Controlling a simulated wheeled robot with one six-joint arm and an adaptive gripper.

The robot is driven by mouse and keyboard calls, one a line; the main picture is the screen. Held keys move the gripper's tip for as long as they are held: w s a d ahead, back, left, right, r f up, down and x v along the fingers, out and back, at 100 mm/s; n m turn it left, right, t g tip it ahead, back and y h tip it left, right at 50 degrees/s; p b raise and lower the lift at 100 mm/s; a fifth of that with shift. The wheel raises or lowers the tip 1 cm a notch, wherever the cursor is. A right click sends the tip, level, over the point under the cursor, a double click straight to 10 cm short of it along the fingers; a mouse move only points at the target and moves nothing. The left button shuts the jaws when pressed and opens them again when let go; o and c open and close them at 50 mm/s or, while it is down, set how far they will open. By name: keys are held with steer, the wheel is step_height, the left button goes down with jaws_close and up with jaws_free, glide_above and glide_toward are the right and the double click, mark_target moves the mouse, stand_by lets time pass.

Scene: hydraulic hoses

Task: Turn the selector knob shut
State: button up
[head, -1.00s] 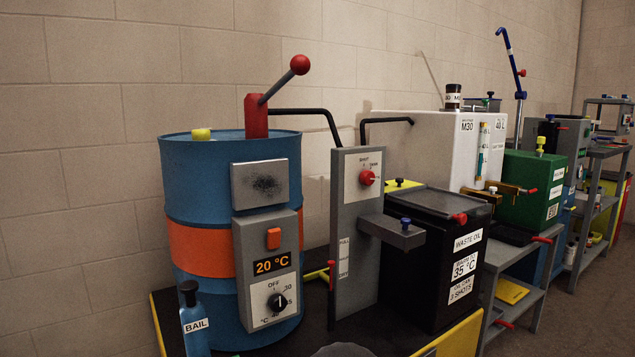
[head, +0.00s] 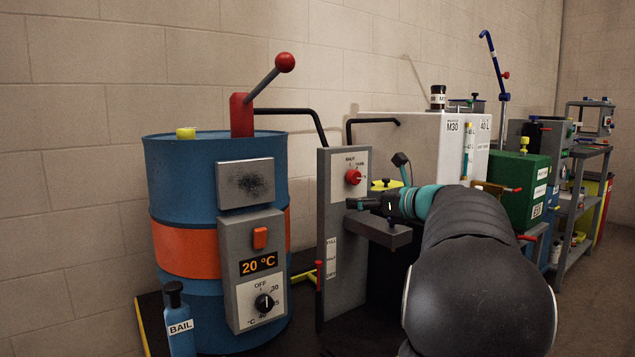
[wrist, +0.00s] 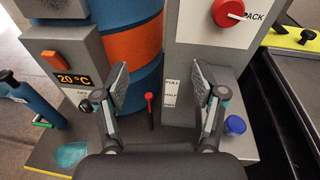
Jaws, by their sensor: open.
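The red selector knob (head: 353,177) sits on a pale plate high on the grey upright panel (head: 330,222). SHUT is printed above it. In the wrist view the knob (wrist: 229,14) is at the top right, and its white mark points right, towards the word PACK. My gripper (head: 362,203) is in front of the panel, just below the knob in the head view. In the wrist view my gripper (wrist: 162,82) has its two fingers spread apart with nothing between them. The knob is above and right of the fingers, not touched.
A grey shelf (head: 388,232) juts from the panel beneath my gripper. Left stands a blue drum (head: 180,290) with a temperature dial (head: 264,303) and a red-knobbed lever (head: 284,63). A blue BAIL bottle (head: 178,325) stands before it. A white tank (head: 425,140) is behind.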

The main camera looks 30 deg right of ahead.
mark_target(357, 179)
steer(key=s+d+r+m+t+h, duration=0.15)
steer(key=d+m, duration=0.25)
steer(key=d, duration=0.5)
steer(key=shift+t, duration=0.25)
steer(key=w, duration=0.4)
steer(key=w+a, duration=0.1)
steer(key=w, duration=0.4)
steer(key=w+p, duration=0.1)
steer(key=w, duration=0.3)
steer(key=shift+w+a+r, duration=0.2)
steer(key=shift+w+a, duration=0.05)
steer(key=shift+w, duration=0.1)
steer(key=shift+c, duration=0.3)
steer(key=c, duration=1.1)
